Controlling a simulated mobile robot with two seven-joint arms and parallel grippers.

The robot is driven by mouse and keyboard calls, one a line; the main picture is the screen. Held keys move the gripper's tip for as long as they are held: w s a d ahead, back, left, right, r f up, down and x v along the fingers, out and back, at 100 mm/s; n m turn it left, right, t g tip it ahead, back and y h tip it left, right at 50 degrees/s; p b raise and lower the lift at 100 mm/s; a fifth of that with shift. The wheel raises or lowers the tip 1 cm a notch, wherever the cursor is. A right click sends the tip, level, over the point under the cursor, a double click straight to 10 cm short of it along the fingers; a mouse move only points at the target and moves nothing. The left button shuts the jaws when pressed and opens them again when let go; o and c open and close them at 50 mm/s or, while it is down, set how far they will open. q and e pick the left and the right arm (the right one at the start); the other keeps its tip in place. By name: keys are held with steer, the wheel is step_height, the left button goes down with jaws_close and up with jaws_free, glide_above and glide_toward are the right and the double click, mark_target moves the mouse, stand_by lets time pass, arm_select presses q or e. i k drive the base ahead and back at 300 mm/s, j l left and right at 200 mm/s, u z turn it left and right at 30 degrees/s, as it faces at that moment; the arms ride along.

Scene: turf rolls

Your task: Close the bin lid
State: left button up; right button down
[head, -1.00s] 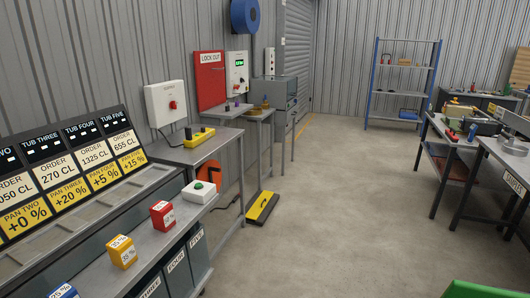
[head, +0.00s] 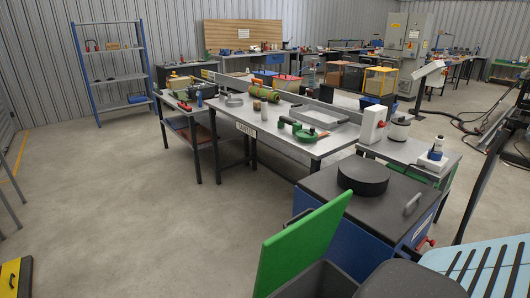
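A green lid (head: 303,246) stands raised and tilted at the bottom centre of the head view. It is hinged up beside a dark grey bin (head: 318,281), whose top shows at the bottom edge. The bin looks open, and its lower part is cut off by the frame. Neither of my grippers is in view.
A blue cabinet (head: 335,232) with a black round disc (head: 363,178) on top stands just behind the bin. A long grey workbench (head: 285,140) with tools is beyond it. A light blue slatted thing (head: 480,268) is at bottom right.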

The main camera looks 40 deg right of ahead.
mark_target(286, 254)
steer(key=i+j+z, duration=0.1)
steer(key=z, duration=0.3)
steer(key=i+j+z, duration=0.15)
steer(key=z, duration=0.3)
steer(key=i+j+z, duration=0.2)
steer(key=z, duration=0.2)
steer(key=i+j+z, duration=0.15)
steer(key=z, duration=0.2)
steer(key=i+j+z, duration=0.1)
steer(key=z, duration=0.3)
steer(key=i+j+z, duration=0.1)
steer(key=j+z, duration=0.25)
steer(key=i+j+z, duration=0.15)
steer(key=j+z, duration=0.55)
steer(key=i+j, duration=0.05)
steer(key=j, duration=0.05)
